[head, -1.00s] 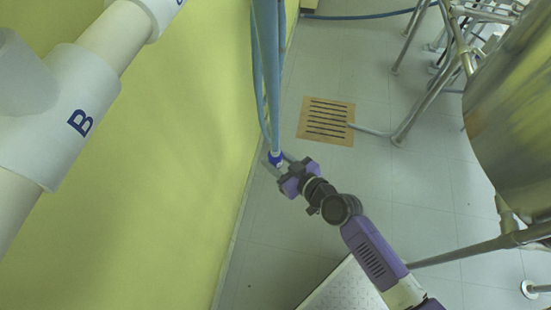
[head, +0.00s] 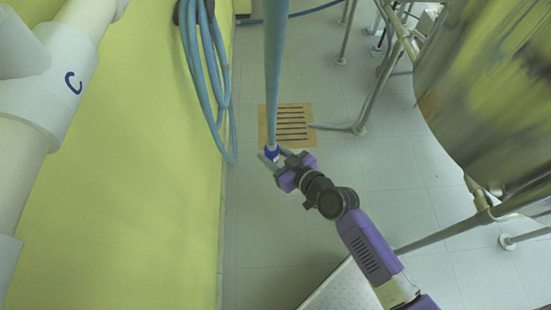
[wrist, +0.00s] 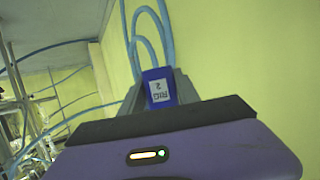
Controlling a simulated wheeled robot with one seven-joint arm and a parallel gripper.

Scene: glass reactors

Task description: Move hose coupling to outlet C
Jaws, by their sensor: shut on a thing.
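My gripper (head: 270,161) is shut on the blue hose coupling (head: 272,153), at the lower end of a light blue hose (head: 275,75) that runs up out of the head view. In the wrist view the coupling (wrist: 159,87) sits between the fingers and bears a label reading "RIG 2". The white pipe (head: 45,85) at the left of the head view carries a letter C. My gripper is to the right of and apart from this pipe. The outlet's opening is not clearly visible.
A coiled blue hose (head: 207,75) hangs on the yellow-green wall (head: 140,170). A large metal vessel (head: 490,95) on pipe legs stands at the right. A slotted floor drain (head: 290,110) lies beyond my gripper. Open tiled floor lies between wall and vessel.

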